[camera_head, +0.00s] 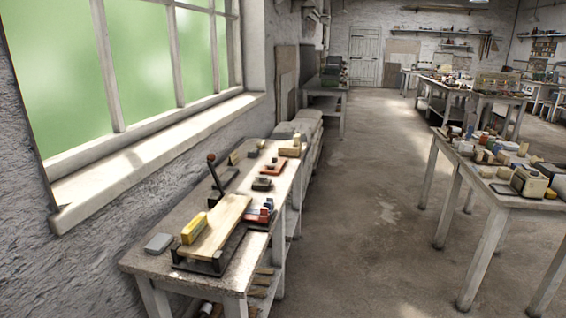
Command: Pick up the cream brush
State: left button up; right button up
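I cannot pick out the cream brush for certain; the items are small at this distance. A yellow block-like item (194,228) stands on the near left workbench (150,262), beside a pale wooden board (217,226). On the right table (497,198), a cream box-like item (529,183) sits near the front among several small blocks. Neither of my grippers is in view.
The left workbench runs along the wall under a window and holds a dark upright lever (215,174), a grey block (158,243) and red items. Open concrete floor (370,215) lies between the bench and the right table. More loaded tables stand farther back.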

aim_at(260, 143)
jog(key=i+l+z, duration=0.25)
jog(key=i, duration=0.6)
jog(key=i+z, duration=0.25)
jog(key=i, duration=2.45)
jog(key=i+l+u, duration=0.15)
jog(key=i+u, duration=0.3)
jog(key=i, duration=0.15)
jog(key=i+l+u, duration=0.3)
jog(key=i+u, duration=0.15)
jog(key=i+l+u, duration=0.45)
jog(key=i+l, duration=0.1)
jog(key=i, duration=0.05)
